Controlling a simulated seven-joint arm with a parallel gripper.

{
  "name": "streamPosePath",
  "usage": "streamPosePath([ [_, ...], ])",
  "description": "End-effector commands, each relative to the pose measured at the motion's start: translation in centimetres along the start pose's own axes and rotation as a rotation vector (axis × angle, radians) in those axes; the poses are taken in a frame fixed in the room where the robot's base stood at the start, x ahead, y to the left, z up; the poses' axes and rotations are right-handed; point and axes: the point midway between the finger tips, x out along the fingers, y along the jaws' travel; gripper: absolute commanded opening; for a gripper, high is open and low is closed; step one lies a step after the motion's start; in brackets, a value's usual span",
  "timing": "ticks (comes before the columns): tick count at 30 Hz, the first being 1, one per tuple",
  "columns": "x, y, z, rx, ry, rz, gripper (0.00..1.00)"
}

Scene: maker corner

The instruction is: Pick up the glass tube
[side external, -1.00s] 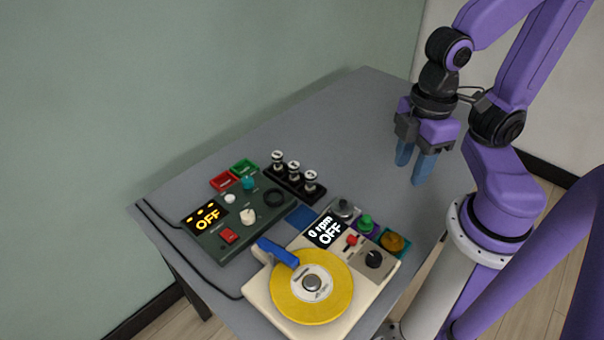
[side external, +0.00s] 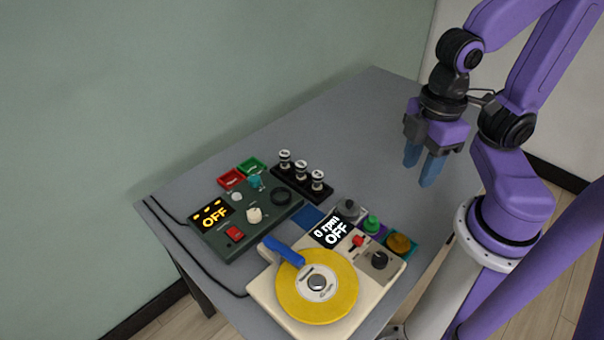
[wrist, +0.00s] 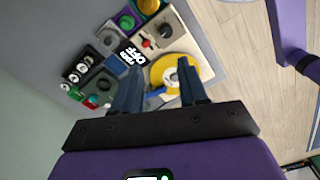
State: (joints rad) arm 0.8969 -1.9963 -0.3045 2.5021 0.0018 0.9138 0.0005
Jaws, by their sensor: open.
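Several small items stand near the table's middle. Three of them are upright, tube-like pieces with pale tops (side external: 301,169) in a black rack (side external: 313,193); these are the likeliest glass tubes, but the frames are too small to show glass clearly. They also show at the left of the wrist view (wrist: 77,69). My gripper (side external: 420,176) hangs above the far right part of the table, to the right of the rack and well apart from it. Its two blue fingers are spread with nothing between them. In the wrist view my gripper (wrist: 158,82) also looks open and empty.
A dark green box (side external: 218,237) with an "OFF" display stands left of the rack. A beige machine (side external: 262,290) with a yellow disc (side external: 340,297) and blue arm (side external: 285,251) is nearest. Red (side external: 231,179) and green (side external: 251,167) trays lie behind. The table's far part (side external: 350,120) is clear.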

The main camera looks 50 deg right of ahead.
Motion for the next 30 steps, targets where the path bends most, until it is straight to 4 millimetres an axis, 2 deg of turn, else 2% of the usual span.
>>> streamPosePath([
  [2,0.0,0.0,0.0,0.000,0.000,0.000,0.43],
  [3,0.0,0.0,0.0,0.000,0.000,0.000,0.48],
  [12,0.0,0.1,-0.1,-0.001,0.000,0.000,0.48],
  [17,0.0,1.4,-1.7,-0.029,-0.003,0.002,0.48],
  [23,0.3,5.3,-5.6,-0.116,-0.011,0.004,0.48],
  [30,1.2,11.5,-9.6,-0.233,-0.017,0.005,0.48],
])
